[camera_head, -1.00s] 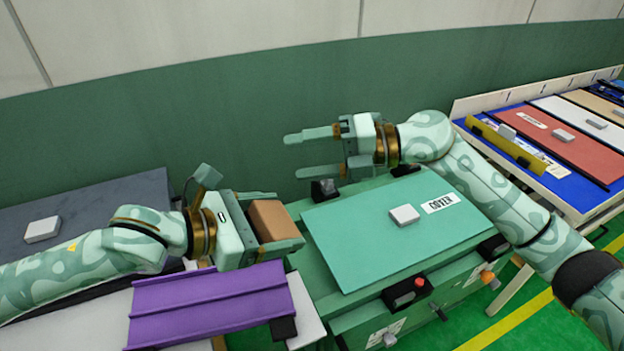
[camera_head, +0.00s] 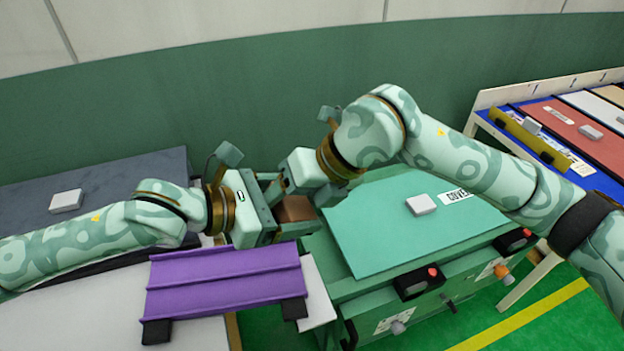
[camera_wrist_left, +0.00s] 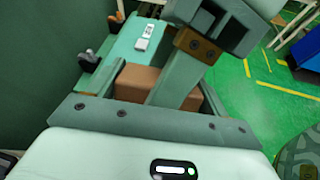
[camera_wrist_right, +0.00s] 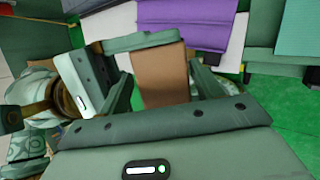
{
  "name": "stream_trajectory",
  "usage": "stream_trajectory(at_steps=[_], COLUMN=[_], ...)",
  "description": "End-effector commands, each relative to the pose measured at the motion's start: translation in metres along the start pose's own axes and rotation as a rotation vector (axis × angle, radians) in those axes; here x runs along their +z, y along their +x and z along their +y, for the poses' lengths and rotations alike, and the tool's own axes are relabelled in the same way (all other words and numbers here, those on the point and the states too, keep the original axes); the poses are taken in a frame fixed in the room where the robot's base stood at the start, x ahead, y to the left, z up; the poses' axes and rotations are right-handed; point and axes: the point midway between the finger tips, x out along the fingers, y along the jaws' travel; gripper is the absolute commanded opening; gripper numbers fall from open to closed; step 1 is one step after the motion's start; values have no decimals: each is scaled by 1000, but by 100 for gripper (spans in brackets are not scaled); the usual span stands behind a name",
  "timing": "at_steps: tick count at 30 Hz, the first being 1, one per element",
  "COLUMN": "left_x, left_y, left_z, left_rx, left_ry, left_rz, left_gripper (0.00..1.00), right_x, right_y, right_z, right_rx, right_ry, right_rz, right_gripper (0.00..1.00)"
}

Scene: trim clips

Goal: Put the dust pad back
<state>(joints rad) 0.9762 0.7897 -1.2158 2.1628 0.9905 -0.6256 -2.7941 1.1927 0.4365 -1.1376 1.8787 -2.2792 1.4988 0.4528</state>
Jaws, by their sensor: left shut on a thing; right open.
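A brown block (camera_head: 296,209), which I take for the dust pad, is held in my left gripper (camera_head: 280,208). It shows in the left wrist view (camera_wrist_left: 138,82), partly behind a finger, and in the right wrist view (camera_wrist_right: 160,76). My left gripper is shut on it above the right end of the purple ribbed piece. My right gripper (camera_head: 278,187) is open, reaching in from the right. In the right wrist view its fingers stand either side of the block. I cannot tell whether they touch it.
A teal board marked COVER (camera_head: 405,235), with a white block (camera_head: 420,205), lies on the green machine to the right. The purple ribbed piece (camera_head: 225,283) lies in front of my left arm. A side table (camera_head: 490,98) with coloured panels stands far right.

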Motion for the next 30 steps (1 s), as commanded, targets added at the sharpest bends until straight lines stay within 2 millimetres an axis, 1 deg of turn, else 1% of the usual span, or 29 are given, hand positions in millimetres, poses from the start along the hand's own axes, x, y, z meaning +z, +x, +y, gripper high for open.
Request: stream_trajectory(at_steps=[1,3,6,14,15,17,18,19,21,22,23,24,30], left_x=[0,0,0,0,0,0,0,0,0,0,0,0,0], left_y=[0,0,0,0,0,0,0,0,0,0,0,0,-1], left_z=[0,0,0,0,0,0,0,0,0,0,0,0,0], left_rx=[0,0,0,0,0,0,0,0,0,0,0,0,0], left_ry=[0,0,0,0,0,0,0,0,0,0,0,0,0], left_rz=[0,-1,0,-1,-1,-1,0,0,0,0,0,0,0], left_gripper=[51,51,51,51,51,51,51,51,51,86,94,100,100], right_x=[0,0,0,0,0,0,0,0,0,0,0,0,0], right_y=[7,14,20,22,21,21,21,21,21,21,21,21,21], right_z=[0,0,0,0,0,0,0,0,1,1,2,2,1], right_rx=[1,0,1,1,1,0,1,1,3,3,4,3,2], right_ry=[1,1,0,-1,-1,0,-1,-1,-2,-3,-3,-3,-1], right_rz=[2,2,1,0,0,0,0,0,0,0,0,0,0], right_gripper=[65,65,65,65,63,46,35,31,31,31,31,31,31])
